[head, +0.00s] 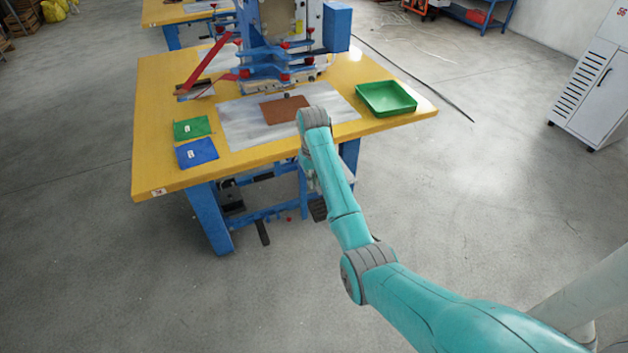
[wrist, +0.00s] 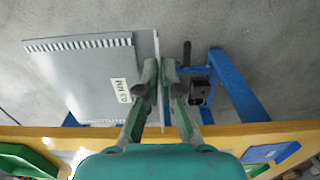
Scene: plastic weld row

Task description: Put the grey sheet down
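The grey sheet (wrist: 85,80) is in the wrist view, left of my fingers, with a white label and a ribbed strip along one edge. My gripper (wrist: 164,88) is shut on its thin right-hand edge, which runs between the fingertips. The sheet is in front of the table's edge, with floor beyond it. In the head view my gripper and the sheet are hidden behind my arm, near the table's front edge.
The yellow table (head: 160,120) bears a metallic plate (head: 240,128) with a brown sheet (head: 280,109), a green sheet (head: 190,128), a blue sheet (head: 197,153) and a green tray (head: 385,98). A blue press (head: 270,60) stands at the back.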

